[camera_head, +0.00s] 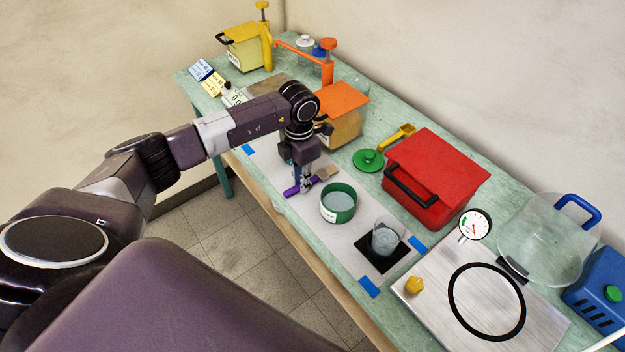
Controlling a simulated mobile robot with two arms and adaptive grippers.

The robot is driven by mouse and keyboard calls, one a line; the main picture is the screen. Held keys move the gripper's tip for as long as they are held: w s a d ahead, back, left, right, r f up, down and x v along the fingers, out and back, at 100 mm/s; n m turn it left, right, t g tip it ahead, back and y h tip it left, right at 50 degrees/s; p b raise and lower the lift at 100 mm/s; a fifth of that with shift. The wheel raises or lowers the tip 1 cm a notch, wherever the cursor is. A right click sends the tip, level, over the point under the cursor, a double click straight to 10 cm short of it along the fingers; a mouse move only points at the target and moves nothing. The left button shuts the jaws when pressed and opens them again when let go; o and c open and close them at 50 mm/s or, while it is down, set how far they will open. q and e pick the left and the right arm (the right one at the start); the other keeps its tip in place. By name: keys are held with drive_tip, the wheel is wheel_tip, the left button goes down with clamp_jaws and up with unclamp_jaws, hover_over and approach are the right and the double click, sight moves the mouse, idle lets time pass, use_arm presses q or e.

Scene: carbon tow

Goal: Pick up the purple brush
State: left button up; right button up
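The purple brush (290,191) lies on the pale sheet near the table's front edge, left of the green bowl. Its tan bristle end (327,172) points to the right and back. My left gripper (304,186) points down right over the brush handle, with its fingertips at the handle. The fingers are small here, and I cannot tell whether they are shut on it. My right gripper is not in view.
The green bowl (338,207) stands close to the right of the brush. A glass beaker (387,237) stands on a black square beyond it. A red box (440,172) and an orange-lidded container (343,127) stand behind. A steel plate (440,293) lies at the right.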

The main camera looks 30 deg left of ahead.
use_arm(q)
clamp_jaws()
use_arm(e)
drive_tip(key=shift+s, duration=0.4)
use_arm(q)
drive_tip(key=shift+r, duration=0.15)
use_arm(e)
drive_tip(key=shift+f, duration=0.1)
